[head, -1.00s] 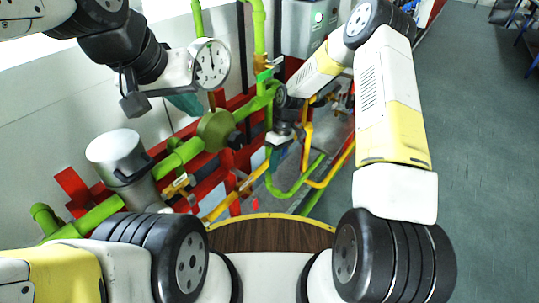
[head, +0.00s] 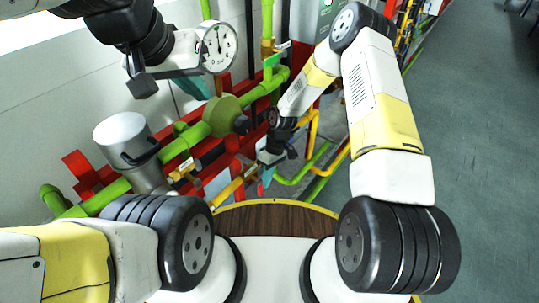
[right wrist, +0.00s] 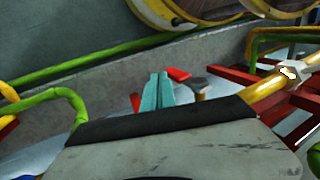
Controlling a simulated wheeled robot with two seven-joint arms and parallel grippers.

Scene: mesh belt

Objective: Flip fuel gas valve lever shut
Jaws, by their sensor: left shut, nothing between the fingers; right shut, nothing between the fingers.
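A small red piece (head: 260,190), probably the valve lever, shows low on the yellow gas pipe (head: 228,191) in the head view. In the right wrist view, red pieces show on both sides of my fingers, one on the right (right wrist: 178,74) and one on the left (right wrist: 135,102). I cannot tell whether they are one lever or whether my fingers touch it. My right gripper (head: 267,172) is shut and empty, its teal fingers (right wrist: 157,90) pointing down beside the red pieces.
Green pipes (head: 170,150), a green round body (head: 222,116) and a white gauge (head: 219,47) stand close to the arms. A grey cylinder (head: 124,135) stands at left. Red frame bars (head: 215,155) lie behind. The floor (head: 470,170) at right is clear.

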